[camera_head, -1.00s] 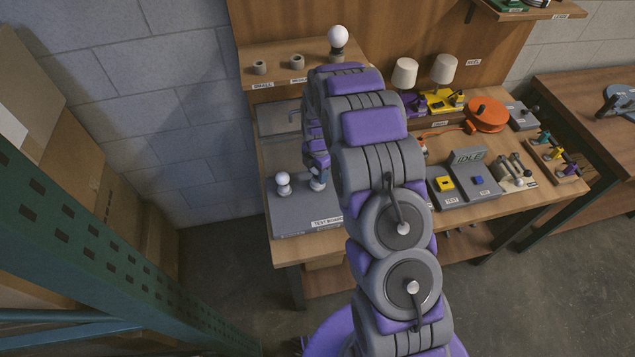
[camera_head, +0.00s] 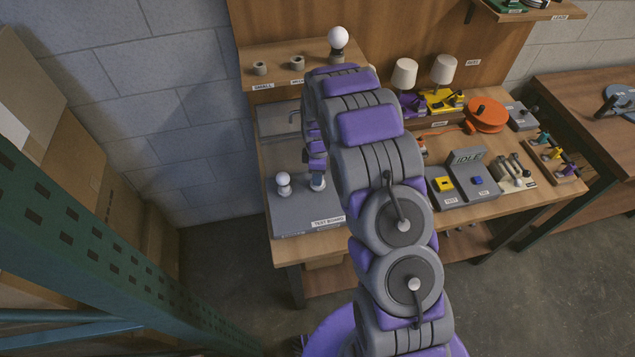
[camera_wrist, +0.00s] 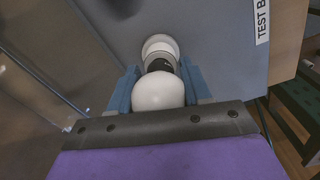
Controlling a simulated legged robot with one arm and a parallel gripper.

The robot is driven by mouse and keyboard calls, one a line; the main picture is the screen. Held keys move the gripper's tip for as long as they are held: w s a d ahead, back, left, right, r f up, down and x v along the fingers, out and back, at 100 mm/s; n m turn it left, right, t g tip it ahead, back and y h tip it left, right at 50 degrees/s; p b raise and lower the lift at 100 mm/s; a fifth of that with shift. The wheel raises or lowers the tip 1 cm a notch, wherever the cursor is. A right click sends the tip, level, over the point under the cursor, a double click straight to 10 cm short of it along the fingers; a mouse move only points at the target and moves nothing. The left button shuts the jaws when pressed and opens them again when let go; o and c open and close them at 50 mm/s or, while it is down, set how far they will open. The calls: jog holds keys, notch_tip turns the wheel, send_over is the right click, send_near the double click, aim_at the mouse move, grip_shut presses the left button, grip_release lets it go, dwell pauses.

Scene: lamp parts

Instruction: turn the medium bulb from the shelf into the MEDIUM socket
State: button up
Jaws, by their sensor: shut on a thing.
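My gripper (camera_wrist: 158,90) is shut on the white medium bulb (camera_wrist: 158,92), with a blue-grey finger on either side of it. Just past the bulb in the wrist view are a dark collar and the round white base of a socket (camera_wrist: 160,44) on the grey test board (camera_wrist: 215,40). The bulb lines up closely with this socket; how deep it sits cannot be told. In the head view my gripper (camera_head: 317,165) points down at the board, and the bulb (camera_head: 318,181) shows low beside the small bulb. My arm hides the socket's label.
A small white bulb (camera_head: 283,180) stands on the test board (camera_head: 295,220) just left of my gripper. On the shelf (camera_head: 275,75), two holders are empty and a large bulb (camera_head: 338,38) stands in the third. A control box (camera_head: 470,175) reading IDLE lies to the right.

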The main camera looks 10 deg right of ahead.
jog(key=m, duration=0.4)
jog(key=shift+f+m, duration=0.1)
jog(key=shift+m, duration=0.2)
jog(key=m, duration=0.4)
jog(key=shift+m, duration=1.4)
jog(key=m, duration=0.4)
jog(key=shift+f+b, duration=0.1)
jog(key=shift+b, duration=0.3)
jog(key=shift+m, duration=1.5)
